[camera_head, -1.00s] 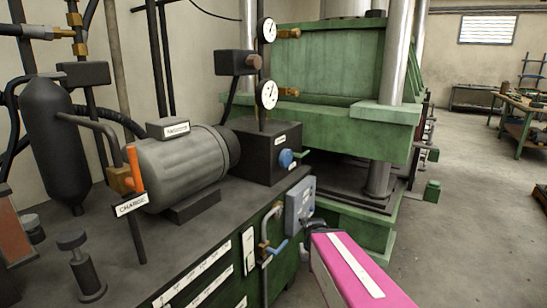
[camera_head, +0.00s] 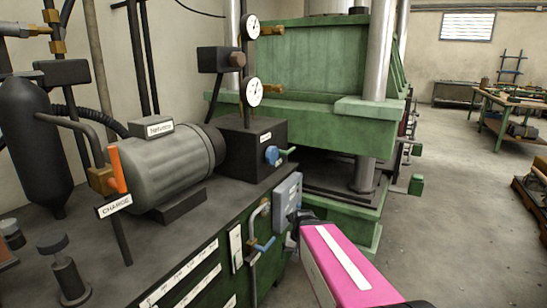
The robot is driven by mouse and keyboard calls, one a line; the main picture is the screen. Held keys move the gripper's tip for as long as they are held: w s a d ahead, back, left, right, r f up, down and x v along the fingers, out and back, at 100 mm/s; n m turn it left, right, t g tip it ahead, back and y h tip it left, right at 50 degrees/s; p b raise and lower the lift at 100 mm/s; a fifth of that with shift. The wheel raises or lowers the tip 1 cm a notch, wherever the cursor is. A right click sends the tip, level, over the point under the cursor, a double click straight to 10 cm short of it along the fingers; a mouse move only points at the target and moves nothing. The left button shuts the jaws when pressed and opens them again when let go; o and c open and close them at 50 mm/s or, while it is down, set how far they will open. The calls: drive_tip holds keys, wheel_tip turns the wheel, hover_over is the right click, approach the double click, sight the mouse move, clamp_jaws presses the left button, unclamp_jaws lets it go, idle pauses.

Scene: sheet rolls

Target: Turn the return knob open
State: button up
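Whether the knob is open or closed cannot be told. My pink arm link with a white stripe comes in from the lower right. My gripper (camera_head: 294,232) is at its far end, a small dark shape beside the grey switch box (camera_head: 287,199), below and right of the knob. Its fingers are too small and hidden to judge, and it appears apart from the knob.
A grey motor (camera_head: 165,165) and an orange lever (camera_head: 117,170) labelled CHARGE stand on the bench at left. A blue-handled valve (camera_head: 265,244) is on the bench front. Two gauges (camera_head: 254,92) stand above the black box. A green press (camera_head: 325,65) stands behind; open floor lies right.

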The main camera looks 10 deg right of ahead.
drive_tip(key=shift+o, duration=0.2)
drive_tip(key=w+a+r+m+t+y, duration=0.2)
drive_tip(key=w+r+m+y, duration=0.2)
drive_tip(key=w, duration=0.4)
drive_tip(key=shift+r+m, duration=0.7)
drive_tip(key=shift+m, duration=0.4)
drive_tip(key=m+t+y, duration=0.8)
drive_tip(key=m+y, duration=0.1)
drive_tip(key=m, duration=0.6)
approach(274, 156)
drive_tip(key=x, duration=1.1)
drive_tip(key=shift+w+f, duration=0.15)
drive_tip(key=shift+w, duration=0.1)
drive_tip(key=c, duration=0.7)
